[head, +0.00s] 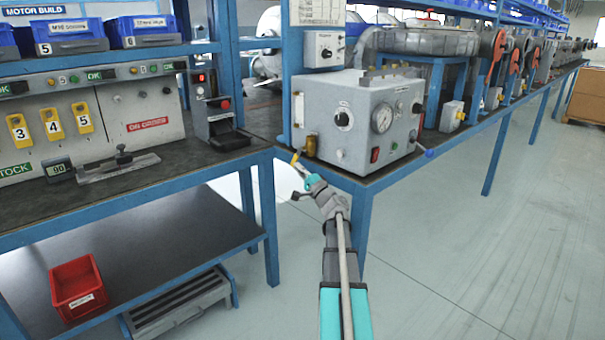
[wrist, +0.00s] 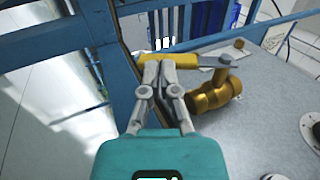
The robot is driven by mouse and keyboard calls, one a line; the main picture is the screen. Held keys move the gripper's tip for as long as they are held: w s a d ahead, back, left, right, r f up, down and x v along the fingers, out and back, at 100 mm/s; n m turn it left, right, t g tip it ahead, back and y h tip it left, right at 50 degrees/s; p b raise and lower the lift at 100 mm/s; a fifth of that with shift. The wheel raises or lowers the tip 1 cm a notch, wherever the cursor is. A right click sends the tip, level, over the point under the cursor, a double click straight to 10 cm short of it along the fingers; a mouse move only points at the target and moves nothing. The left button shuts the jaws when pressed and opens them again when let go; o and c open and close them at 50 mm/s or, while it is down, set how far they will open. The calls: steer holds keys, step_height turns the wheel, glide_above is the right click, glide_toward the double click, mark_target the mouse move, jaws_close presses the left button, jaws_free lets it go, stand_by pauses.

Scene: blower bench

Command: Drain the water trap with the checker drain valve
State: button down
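The checker (head: 350,115) is a grey box with a gauge and knobs on the bench corner. Its brass drain valve (head: 311,145) is at the box's left front edge. In the wrist view the brass valve body (wrist: 215,92) lies to the right of my fingers. A flat grey lever with a yellow grip (wrist: 190,62) runs left from its stem. My gripper (wrist: 165,62) has its fingers drawn together at the yellow grip, overlapping it. They look shut with the tips against the grip; no clasp around it shows. The head view shows my gripper (head: 305,178) just off the bench corner. The water trap is not distinguishable.
The blue bench frame (wrist: 100,50) stands close to the left of my fingers. A workbench (head: 120,170) with a stand and tools is at left, and a red bin (head: 77,287) is on its lower shelf. The floor at right is clear.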

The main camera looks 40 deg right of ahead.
mark_target(293, 162)
steer(key=shift+p+x, duration=0.5)
steer(key=shift+x, duration=1.15)
steer(key=shift+w+d+r+p, duration=0.15)
steer(key=shift+w+r+p, duration=0.95)
steer(key=shift+w+p, duration=0.2)
steer(key=shift+f, duration=0.1)
step_height(293, 162, down, 14)
steer(key=b, duration=1.4)
steer(key=shift+s, duration=0.3)
steer(key=shift+r, duration=0.2)
